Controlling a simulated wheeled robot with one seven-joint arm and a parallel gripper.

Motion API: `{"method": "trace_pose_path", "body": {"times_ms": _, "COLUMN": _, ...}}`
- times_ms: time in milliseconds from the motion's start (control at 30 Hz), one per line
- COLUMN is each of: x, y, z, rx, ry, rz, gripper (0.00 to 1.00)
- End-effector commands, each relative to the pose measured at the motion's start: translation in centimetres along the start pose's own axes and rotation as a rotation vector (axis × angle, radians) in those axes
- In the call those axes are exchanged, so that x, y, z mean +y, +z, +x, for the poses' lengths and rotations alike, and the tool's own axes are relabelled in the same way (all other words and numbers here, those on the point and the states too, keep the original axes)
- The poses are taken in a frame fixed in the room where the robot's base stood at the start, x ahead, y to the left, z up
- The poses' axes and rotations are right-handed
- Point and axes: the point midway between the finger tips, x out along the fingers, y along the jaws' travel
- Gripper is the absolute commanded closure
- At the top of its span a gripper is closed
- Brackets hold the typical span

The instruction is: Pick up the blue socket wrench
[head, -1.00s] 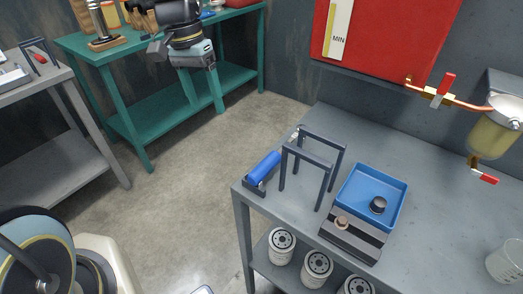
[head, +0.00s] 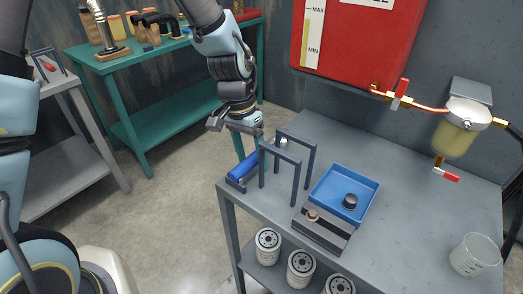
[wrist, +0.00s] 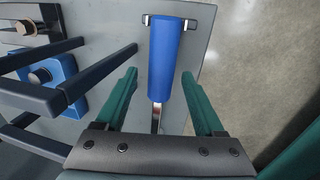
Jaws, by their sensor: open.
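The blue socket wrench (head: 243,167) lies at the left end of the grey workbench, its blue handle resting in a dark holder (head: 237,184). Its metal end passes beside the dark upright frames. In the wrist view the blue handle (wrist: 165,62) points away from me, with its metal shaft running back between my fingers. My gripper (wrist: 158,90) is open, one green finger on each side of the wrench and apart from it. In the head view my gripper (head: 235,127) is above and behind the wrench's far end.
Two dark upright frames (head: 287,160) stand close to the right of the wrench. A blue tray (head: 361,187) with a dark cap and a grey block (head: 325,232) lie further right. A red tank (head: 350,40) hangs on the wall behind. Open floor lies left of the bench.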

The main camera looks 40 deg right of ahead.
Motion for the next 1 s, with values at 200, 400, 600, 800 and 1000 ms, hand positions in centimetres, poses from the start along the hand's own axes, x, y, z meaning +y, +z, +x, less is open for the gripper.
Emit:
{"method": "trace_pose_path", "body": {"times_ms": 200, "x": 0.04, "y": 0.02, "z": 1.23, "rx": 0.000, "ry": 0.000, "rz": 0.000, "gripper": 0.30}}
{"method": "trace_pose_path", "body": {"times_ms": 400, "x": 0.02, "y": 0.01, "z": 1.21, "rx": 0.001, "ry": 0.000, "rz": 0.000, "gripper": 0.34}}
{"method": "trace_pose_path", "body": {"times_ms": 600, "x": 0.02, "y": 0.01, "z": 1.19, "rx": 0.001, "ry": 0.000, "rz": 0.000, "gripper": 0.56}}
{"method": "trace_pose_path", "body": {"times_ms": 800, "x": 0.01, "y": 0.01, "z": 1.18, "rx": 0.001, "ry": 0.000, "rz": 0.000, "gripper": 0.79}}
{"method": "trace_pose_path", "body": {"times_ms": 1000, "x": 0.01, "y": 0.01, "z": 1.17, "rx": 0.001, "ry": 0.000, "rz": 0.000, "gripper": 1.00}}
